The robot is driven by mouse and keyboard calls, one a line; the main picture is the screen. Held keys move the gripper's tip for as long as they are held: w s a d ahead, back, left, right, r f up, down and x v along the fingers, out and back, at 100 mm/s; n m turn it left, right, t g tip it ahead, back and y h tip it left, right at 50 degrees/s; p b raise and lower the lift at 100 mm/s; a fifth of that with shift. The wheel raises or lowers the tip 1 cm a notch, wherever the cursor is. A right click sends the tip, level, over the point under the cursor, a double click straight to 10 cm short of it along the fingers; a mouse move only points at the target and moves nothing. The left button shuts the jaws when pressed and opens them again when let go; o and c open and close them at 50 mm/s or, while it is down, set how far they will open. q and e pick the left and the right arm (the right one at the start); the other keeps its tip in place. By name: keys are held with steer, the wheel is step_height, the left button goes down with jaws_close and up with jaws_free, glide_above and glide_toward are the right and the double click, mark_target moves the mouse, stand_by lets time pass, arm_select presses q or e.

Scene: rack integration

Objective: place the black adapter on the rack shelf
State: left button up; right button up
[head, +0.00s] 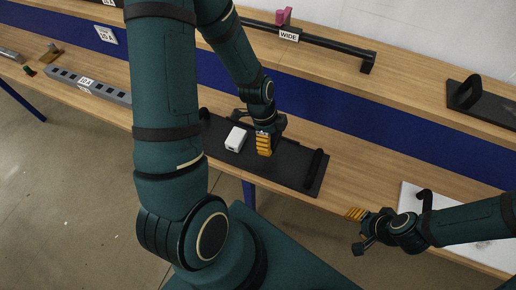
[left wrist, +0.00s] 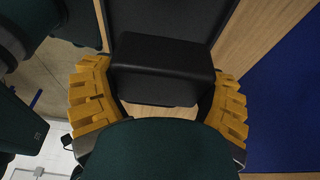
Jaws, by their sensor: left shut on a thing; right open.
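The black adapter (left wrist: 164,70) is a dark block between the two orange fingers of my left gripper (left wrist: 160,100), which is shut on it. In the head view my left gripper (head: 264,146) points down over the black tray-like shelf (head: 290,168) with raised end handles. The adapter is hidden or blends into the dark shelf there, and I cannot tell whether it touches the shelf. The shelf also shows behind the adapter in the left wrist view (left wrist: 170,20). My right gripper (head: 360,231) is open and empty at the right, near the bench's front edge.
A white box (head: 236,139) stands on the shelf just left of my left gripper. A white board (head: 465,230) with a dark handle lies at the right. The upper ledge carries a bar labelled WIDE (head: 330,45) and a handled dark plate (head: 485,107).

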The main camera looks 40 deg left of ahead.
mark_target(271, 156)
arm_select(q)
step_height(271, 156, down, 8)
steer(key=shift+w+r+b, duration=0.1)
steer(key=shift+b, duration=0.55)
steer(key=shift+f, duration=0.2)
steer(key=o, duration=1.1)
steer(key=shift+r, duration=0.15)
